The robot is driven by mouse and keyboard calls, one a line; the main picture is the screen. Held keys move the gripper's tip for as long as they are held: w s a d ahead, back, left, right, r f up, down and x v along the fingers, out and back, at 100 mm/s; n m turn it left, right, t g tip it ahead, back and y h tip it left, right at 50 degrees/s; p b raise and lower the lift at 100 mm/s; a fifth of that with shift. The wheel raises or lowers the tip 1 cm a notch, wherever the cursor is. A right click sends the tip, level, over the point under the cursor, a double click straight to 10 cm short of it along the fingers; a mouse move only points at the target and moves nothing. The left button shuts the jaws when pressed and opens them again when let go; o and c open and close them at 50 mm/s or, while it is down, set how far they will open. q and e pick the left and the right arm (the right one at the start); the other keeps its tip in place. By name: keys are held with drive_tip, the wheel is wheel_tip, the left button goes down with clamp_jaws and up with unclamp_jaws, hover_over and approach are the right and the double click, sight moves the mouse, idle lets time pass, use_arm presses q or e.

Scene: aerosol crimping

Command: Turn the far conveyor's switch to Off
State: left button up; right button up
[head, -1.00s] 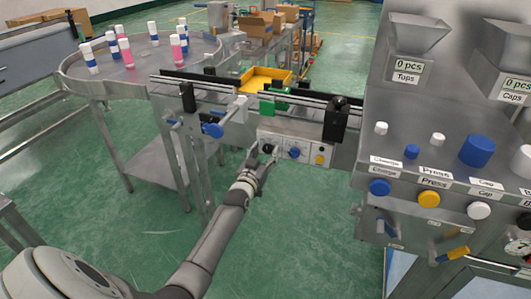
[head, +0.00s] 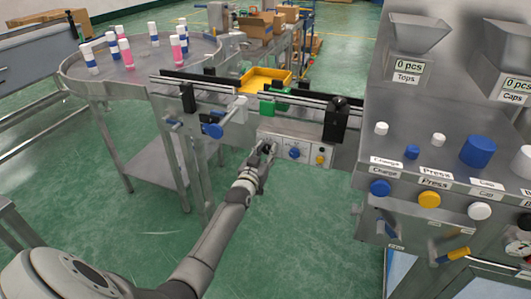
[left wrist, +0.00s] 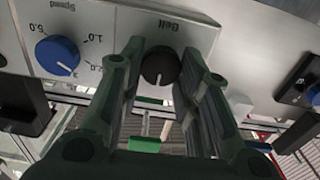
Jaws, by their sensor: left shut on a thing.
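The conveyor's control panel (head: 308,153) hangs under the rail in the head view. It carries a black knob, a blue knob and a yellow button. In the left wrist view, the black switch knob (left wrist: 160,67) sits below an upside-down "Belt" label. My left gripper (head: 266,157) reaches the panel's left end. Its fingers (left wrist: 163,75) stand on both sides of the black knob and are shut on it. In the head view the gripper mostly hides this knob. The knob's exact pointer position is hard to read. My right gripper is not in view.
The blue "Speed" knob (left wrist: 57,56) is beside the black knob. A yellow button (head: 320,160) is at the panel's right end. A round table (head: 110,75) with several bottles stands at the left. A machine with coloured buttons (head: 429,199) stands close on the right.

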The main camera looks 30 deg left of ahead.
use_arm(q)
drive_tip(key=shift+n, duration=0.3)
drive_tip(key=n, duration=0.4)
drive_tip(key=shift+a+f+n+b, duration=0.15)
drive_tip(key=shift+n+b, duration=0.15)
drive_tip(key=shift+n, duration=2.4)
drive_tip(key=o, duration=1)
drive_tip(key=shift+s, duration=0.1)
drive_tip(key=v, duration=1.2)
